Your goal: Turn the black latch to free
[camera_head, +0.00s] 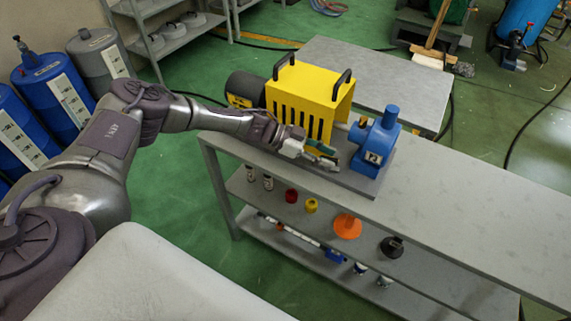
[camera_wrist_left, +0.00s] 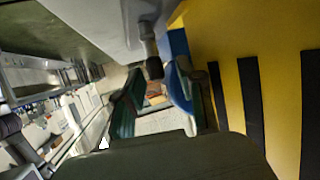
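My left gripper (camera_head: 333,157) is in front of the yellow slotted cover (camera_head: 305,95), to the left of the blue pump (camera_head: 375,142). The left wrist view shows its two green-edged fingers spread apart (camera_wrist_left: 160,95), with nothing held between them. A grey rod with a dark end (camera_wrist_left: 153,66) shows just beyond the fingertips, apart from them; I cannot tell whether it is the black latch. No black latch is clear in the head view, where the gripper may hide it. My right gripper is not in view.
The cover and pump stand on a grey bench (camera_head: 450,200); its right part is clear. Lower shelves hold an orange cone-like part (camera_head: 347,226), a black part (camera_head: 392,247) and small items. A second grey table (camera_head: 390,80) stands behind. Blue drums (camera_head: 55,85) stand at left.

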